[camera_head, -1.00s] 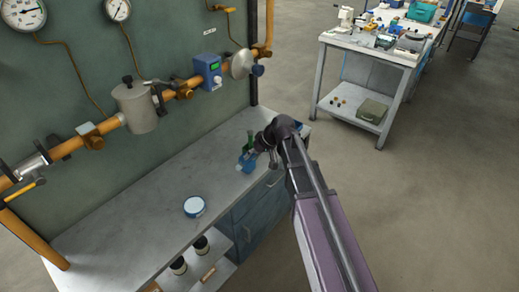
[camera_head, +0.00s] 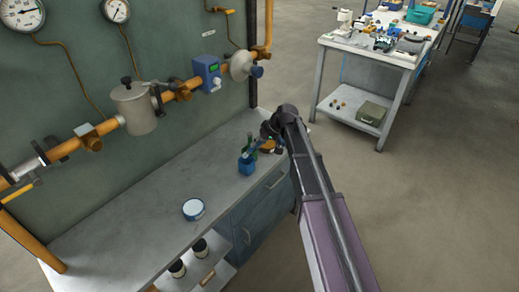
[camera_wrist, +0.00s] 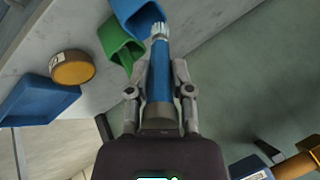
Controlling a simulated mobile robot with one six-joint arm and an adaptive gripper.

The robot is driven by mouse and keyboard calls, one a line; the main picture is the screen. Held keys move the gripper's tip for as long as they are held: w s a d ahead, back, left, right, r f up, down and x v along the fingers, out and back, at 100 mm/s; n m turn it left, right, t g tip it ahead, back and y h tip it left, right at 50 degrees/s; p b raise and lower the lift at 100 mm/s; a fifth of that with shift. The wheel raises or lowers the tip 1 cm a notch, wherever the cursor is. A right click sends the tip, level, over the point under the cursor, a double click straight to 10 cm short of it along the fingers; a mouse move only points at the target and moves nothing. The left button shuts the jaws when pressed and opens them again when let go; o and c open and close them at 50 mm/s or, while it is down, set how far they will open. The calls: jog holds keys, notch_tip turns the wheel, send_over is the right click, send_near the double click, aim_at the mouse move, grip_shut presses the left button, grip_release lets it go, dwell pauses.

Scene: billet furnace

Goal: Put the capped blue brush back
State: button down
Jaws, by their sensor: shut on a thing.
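My gripper (camera_wrist: 161,78) is shut on the blue brush (camera_wrist: 160,62), around its handle. The brush's pale, clear-looking tip (camera_wrist: 158,31) points away from my gripper. In the wrist view the tip overlaps the rim of a blue cup (camera_wrist: 134,12); I cannot tell whether it is inside. A green cup (camera_wrist: 119,46) stands right beside the blue one. In the head view my gripper (camera_head: 262,140) is above the bench's far end, behind the blue cup (camera_head: 246,166). The green cup (camera_head: 251,145) is partly hidden there.
A brown-yellow round tin (camera_wrist: 72,67) and a blue tray (camera_wrist: 36,101) lie near the cups. A white-and-blue round dish (camera_head: 193,209) sits nearer on the grey bench (camera_head: 130,225). Orange pipework (camera_head: 68,150) runs along the wall. The bench between dish and cups is clear.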

jog(key=shift+w, duration=0.35)
jog(key=shift+w+d+f+b, duration=0.1)
jog(key=shift+w+f+b, duration=0.05)
jog(key=shift+f+b, duration=0.8)
jog(key=shift+w+d+f+b, duration=0.1)
jog(key=shift+f+b, duration=0.8)
jog(key=shift+f+b, duration=0.6)
jog(key=c, duration=0.5)
grip_release()
jog(key=shift+r, duration=0.25)
